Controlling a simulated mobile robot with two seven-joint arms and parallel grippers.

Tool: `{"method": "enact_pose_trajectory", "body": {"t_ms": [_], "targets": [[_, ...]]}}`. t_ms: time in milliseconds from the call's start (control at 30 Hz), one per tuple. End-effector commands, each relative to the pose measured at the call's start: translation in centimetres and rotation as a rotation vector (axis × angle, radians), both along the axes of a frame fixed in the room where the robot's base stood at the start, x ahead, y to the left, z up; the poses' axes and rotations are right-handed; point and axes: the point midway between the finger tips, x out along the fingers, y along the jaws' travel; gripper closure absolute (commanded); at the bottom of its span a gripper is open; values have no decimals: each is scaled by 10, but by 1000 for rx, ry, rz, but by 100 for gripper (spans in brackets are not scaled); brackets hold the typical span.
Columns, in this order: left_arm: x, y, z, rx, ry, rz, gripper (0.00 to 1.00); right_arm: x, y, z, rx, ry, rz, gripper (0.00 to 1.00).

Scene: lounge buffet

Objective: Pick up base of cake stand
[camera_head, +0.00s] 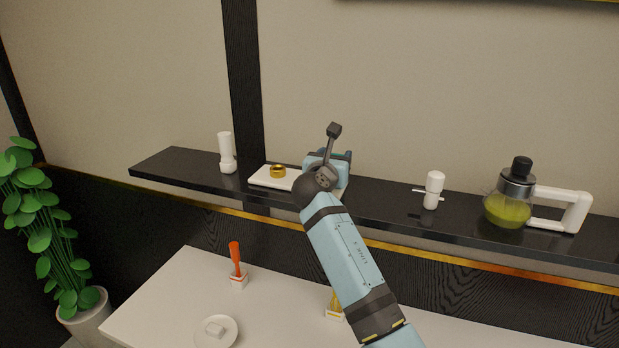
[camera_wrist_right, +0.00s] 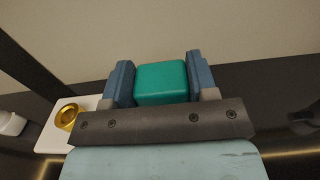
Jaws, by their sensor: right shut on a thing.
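My right gripper (camera_head: 335,158) is over the dark shelf, and its own arm hides most of it in the head view. In the right wrist view the gripper (camera_wrist_right: 159,72) has its two blue fingers on either side of a teal-green rounded block (camera_wrist_right: 161,84) and is shut on it. I cannot tell whether this block is the base of the cake stand. A white slab (camera_head: 287,183) with a gold ring (camera_head: 277,168) on it lies just left of the gripper; the slab also shows in the wrist view (camera_wrist_right: 53,137). My left gripper is not in view.
The dark shelf (camera_head: 390,210) also bears a white cylinder (camera_head: 226,150), a white grinder-like piece (camera_head: 433,190) and a glass jug (camera_head: 508,208) with a white handle. Below is a white table (camera_head: 165,300) with an orange-handled item (camera_head: 236,262) and a small plate (camera_head: 205,339). A plant stands left.

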Motion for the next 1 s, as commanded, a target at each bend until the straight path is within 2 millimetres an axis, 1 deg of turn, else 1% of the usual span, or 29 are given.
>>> {"method": "enact_pose_trajectory", "body": {"t_ms": [33,133,267,367,433,567,667,700,800,900,1000], "targets": [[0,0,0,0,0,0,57,0,-1,-3,0,4,-1,90],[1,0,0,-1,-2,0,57,0,-1,-3,1,5,-2,90],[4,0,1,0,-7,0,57,0,-1,1,1,5,-3,90],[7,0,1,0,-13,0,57,0,-1,9,1,3,-3,90],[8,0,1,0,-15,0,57,0,-1,20,2,0,-1,90],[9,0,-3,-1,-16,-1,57,0,-1,48,3,-3,-1,90],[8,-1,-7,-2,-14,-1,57,0,-1,76,2,-4,-1,90],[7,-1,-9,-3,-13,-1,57,0,0,89,3,-4,-1,90],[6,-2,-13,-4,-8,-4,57,0,0,119,2,-3,-1,90],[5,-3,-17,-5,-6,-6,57,0,0,145,2,-2,-1,90],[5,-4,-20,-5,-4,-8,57,0,-1,167,1,-1,-1,90]]}}
